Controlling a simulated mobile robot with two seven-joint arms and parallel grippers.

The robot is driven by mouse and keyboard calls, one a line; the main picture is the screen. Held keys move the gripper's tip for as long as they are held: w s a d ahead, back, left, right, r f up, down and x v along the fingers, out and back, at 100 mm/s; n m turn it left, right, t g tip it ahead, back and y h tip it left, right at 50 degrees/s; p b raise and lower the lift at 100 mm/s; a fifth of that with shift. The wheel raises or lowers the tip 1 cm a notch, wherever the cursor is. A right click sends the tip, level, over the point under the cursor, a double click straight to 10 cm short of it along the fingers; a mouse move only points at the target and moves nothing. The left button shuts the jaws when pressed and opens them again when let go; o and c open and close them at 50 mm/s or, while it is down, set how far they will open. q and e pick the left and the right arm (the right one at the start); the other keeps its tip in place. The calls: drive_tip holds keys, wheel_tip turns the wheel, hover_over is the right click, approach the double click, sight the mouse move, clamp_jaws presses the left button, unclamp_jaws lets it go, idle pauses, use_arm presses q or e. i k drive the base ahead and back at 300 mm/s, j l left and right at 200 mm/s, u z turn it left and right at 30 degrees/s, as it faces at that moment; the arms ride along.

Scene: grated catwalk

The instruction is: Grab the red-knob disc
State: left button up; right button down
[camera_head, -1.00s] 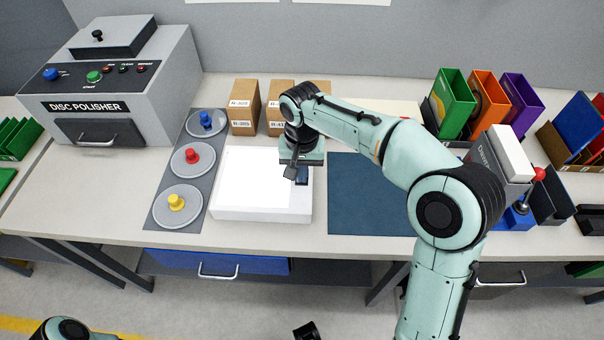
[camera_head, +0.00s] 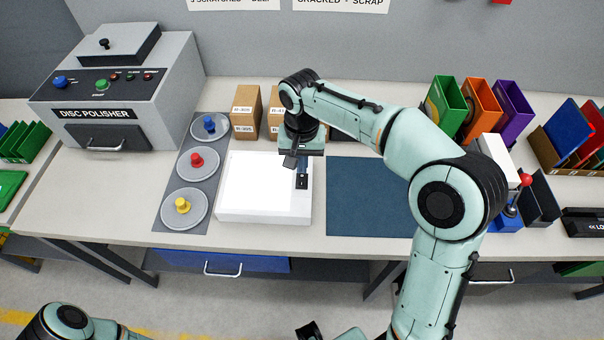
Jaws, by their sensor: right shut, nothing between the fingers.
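The red-knob disc (camera_head: 198,172) is a grey disc with a red knob (camera_head: 197,159) on top. It lies on a dark grey mat (camera_head: 166,216), between a blue-knob disc (camera_head: 208,137) behind it and a yellow-knob disc (camera_head: 185,219) in front. My right gripper (camera_head: 302,172) is shut and empty. It points down over the right part of a white light box (camera_head: 262,214), well to the right of the red-knob disc and apart from it. My left gripper does not show clearly; only parts of my own arm appear at the bottom.
A disc polisher (camera_head: 125,95) stands at the back left. Brown boxes (camera_head: 247,110) stand behind the light box. A blue mat (camera_head: 370,215) lies to its right. Green, orange and purple bins (camera_head: 480,108) stand at the back right. The counter left of the discs is clear.

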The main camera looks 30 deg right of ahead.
sight(198, 164)
drive_tip(key=k, duration=1)
